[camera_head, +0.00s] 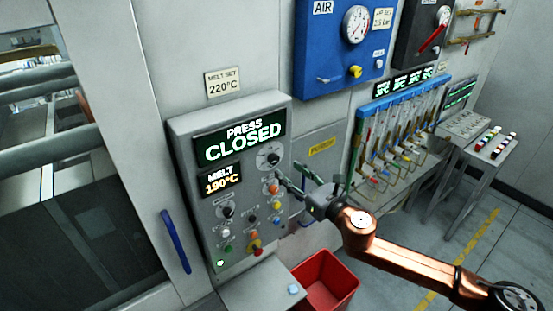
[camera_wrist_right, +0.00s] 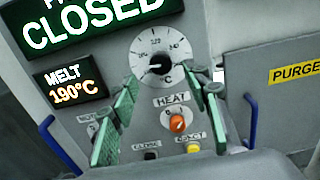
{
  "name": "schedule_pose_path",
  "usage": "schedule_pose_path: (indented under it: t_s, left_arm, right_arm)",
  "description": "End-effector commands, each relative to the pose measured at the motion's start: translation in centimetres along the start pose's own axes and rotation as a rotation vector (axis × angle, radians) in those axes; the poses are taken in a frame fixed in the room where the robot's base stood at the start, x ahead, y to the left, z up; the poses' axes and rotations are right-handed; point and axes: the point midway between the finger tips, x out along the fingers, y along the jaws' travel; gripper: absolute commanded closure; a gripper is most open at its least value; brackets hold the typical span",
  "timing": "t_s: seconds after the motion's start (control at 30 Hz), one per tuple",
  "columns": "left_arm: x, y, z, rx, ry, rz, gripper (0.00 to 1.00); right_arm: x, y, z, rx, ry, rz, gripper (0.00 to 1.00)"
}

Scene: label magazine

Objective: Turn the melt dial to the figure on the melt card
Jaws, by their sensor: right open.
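The melt card (camera_head: 223,83) on the wall above the panel reads MELT SET 220°C. The melt display (camera_head: 221,181) reads 190°C, and it shows the same in the right wrist view (camera_wrist_right: 73,87). The melt dial (camera_head: 269,154) is a dark knob on a pale round scale, under the display reading PRESS CLOSED. In the right wrist view the dial (camera_wrist_right: 161,48) lies ahead, between and beyond the fingertips. My right gripper (camera_head: 287,181) is open and empty in front of the panel, its green-padded fingers (camera_wrist_right: 166,82) apart. I cannot tell any contact. My left gripper is out of view.
Below the dial are an orange HEAT knob (camera_wrist_right: 177,122) and several buttons. A blue handle (camera_head: 175,241) is at left. A red bin (camera_head: 325,281) stands on the floor below. A blue AIR panel (camera_head: 325,60) and a rack of coloured hoses are to the right.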

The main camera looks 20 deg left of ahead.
Motion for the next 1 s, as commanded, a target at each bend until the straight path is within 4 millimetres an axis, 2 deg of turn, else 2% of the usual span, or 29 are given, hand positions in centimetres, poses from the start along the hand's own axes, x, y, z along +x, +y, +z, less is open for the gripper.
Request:
schedule_pose_path:
  t_s: [0.3, 0.5, 0.83, 1.0]
  left_arm:
    - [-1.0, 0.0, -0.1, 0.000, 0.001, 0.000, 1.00]
    - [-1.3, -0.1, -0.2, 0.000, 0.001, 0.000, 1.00]
    - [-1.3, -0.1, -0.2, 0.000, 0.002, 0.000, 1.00]
    - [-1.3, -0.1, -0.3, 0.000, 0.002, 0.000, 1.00]
  right_arm:
    - [4.8, 0.1, 0.1, 0.003, 0.000, 0.000, 0.57]
    - [6.9, 0.0, 0.1, 0.004, -0.001, -0.001, 0.57]
    - [7.3, 0.0, 0.0, 0.003, 0.000, -0.001, 0.57]
    - [7.3, -0.1, 0.0, 0.004, 0.000, -0.001, 0.67]
